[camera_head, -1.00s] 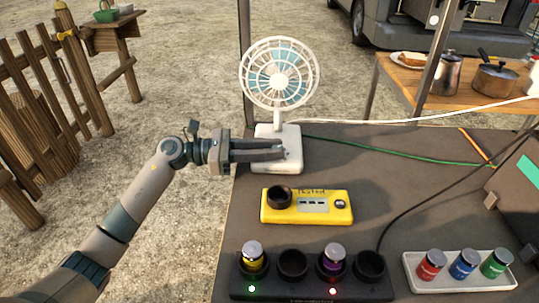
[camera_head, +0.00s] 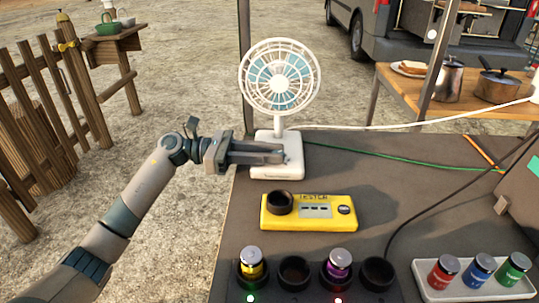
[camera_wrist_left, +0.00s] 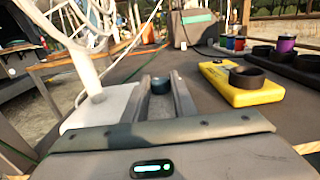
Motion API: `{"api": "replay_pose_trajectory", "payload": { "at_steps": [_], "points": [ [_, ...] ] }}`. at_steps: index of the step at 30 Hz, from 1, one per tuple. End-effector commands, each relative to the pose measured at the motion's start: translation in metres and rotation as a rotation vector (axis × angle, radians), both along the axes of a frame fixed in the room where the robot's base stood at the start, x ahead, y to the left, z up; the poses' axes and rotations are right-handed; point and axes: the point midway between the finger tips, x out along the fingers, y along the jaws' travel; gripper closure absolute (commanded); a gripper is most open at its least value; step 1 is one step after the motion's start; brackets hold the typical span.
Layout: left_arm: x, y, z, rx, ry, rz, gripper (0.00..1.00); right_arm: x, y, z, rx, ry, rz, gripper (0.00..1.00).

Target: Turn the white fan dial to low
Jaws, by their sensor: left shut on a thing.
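The white fan (camera_head: 279,84) stands upright at the back left of the dark table, on its white base (camera_head: 277,167). In the left wrist view the base (camera_wrist_left: 103,108) lies left of the fingers. A small dark blue-grey knob (camera_wrist_left: 160,86), which looks like the fan's dial, sits between the fingertips. My left gripper (camera_head: 283,154) comes in from the left over the base, its fingers closed in on the dial. Its fingertips also show in the left wrist view (camera_wrist_left: 161,83). The fingers hide the dial in the head view, and I cannot read its setting. My right gripper is not in view.
A yellow tester (camera_head: 309,212) lies in front of the fan. Nearer stand a dark socket block (camera_head: 315,287) with two cans and a pale tray (camera_head: 474,281) with three cans. A green cable (camera_head: 383,151) runs right from the fan. A tent pole rises behind it.

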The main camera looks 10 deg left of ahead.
Motion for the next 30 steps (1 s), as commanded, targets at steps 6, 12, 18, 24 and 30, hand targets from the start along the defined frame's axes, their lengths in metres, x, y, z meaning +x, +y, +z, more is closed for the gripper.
{"api": "replay_pose_trajectory", "payload": {
  "at_steps": [6, 12, 18, 24, 30],
  "points": [
    [0.0, 0.0, 0.0, 0.001, 0.0, 0.0, 0.98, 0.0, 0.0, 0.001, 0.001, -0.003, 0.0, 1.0],
    [0.0, 0.0, 0.0, 0.001, 0.0, 0.0, 0.57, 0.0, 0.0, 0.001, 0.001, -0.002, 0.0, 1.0],
    [0.0, 0.0, 0.0, 0.0, 0.0, 0.0, 0.57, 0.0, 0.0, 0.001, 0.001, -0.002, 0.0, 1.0],
    [0.0, 0.003, 0.0, 0.0, 0.0, 0.001, 0.57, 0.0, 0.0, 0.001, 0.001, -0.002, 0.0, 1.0],
    [-0.003, 0.018, -0.001, 0.001, 0.002, 0.001, 0.57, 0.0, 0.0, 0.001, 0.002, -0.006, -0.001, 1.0]
  ]
}}
